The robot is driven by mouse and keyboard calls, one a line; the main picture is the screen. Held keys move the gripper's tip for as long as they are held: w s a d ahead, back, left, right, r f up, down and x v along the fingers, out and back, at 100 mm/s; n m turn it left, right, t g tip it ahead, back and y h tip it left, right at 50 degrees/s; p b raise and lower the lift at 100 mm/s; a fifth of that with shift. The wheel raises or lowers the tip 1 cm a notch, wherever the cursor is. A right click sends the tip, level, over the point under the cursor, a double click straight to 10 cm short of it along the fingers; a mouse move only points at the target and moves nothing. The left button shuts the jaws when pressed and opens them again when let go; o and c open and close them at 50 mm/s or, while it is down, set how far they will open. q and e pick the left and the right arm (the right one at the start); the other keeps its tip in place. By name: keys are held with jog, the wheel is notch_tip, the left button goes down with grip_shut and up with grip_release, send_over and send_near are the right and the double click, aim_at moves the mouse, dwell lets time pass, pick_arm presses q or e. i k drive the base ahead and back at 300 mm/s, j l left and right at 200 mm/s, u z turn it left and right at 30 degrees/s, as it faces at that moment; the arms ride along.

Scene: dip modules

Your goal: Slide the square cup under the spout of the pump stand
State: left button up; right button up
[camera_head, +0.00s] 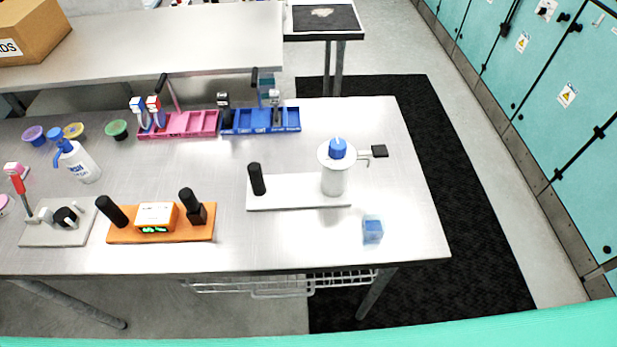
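The pump stand has a flat white base (290,196) with an upright black handle (257,180) at its left end. A white cylinder (335,180) with a blue knob (337,148) stands at its right end. A short spout with a black block-like end (379,151) points right from the cylinder's top. The square cup (372,231) is a small, translucent blue box. It stands upright on the table, in front and to the right of the stand, apart from it and nearer the table's front edge than the spout. Neither gripper is in view.
On the metal table (300,245), an orange-based module (118,236) and a grey-based module (40,236) stand left. Pink (190,126) and blue (240,127) trays stand behind. A white pump bottle (82,165) is farther left. The table's right side is clear around the cup.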

aim_at(373, 226)
jog(key=j+z, duration=0.15)
jog(key=z, duration=0.3)
jog(key=k+j+z, duration=0.1)
jog(key=z, duration=0.3)
jog(key=k+z, duration=0.1)
jog(key=z, duration=0.35)
jog(key=k+j+z, duration=0.1)
jog(key=z, duration=0.3)
jog(key=k+j, duration=0.1)
jog(key=k, duration=0.3)
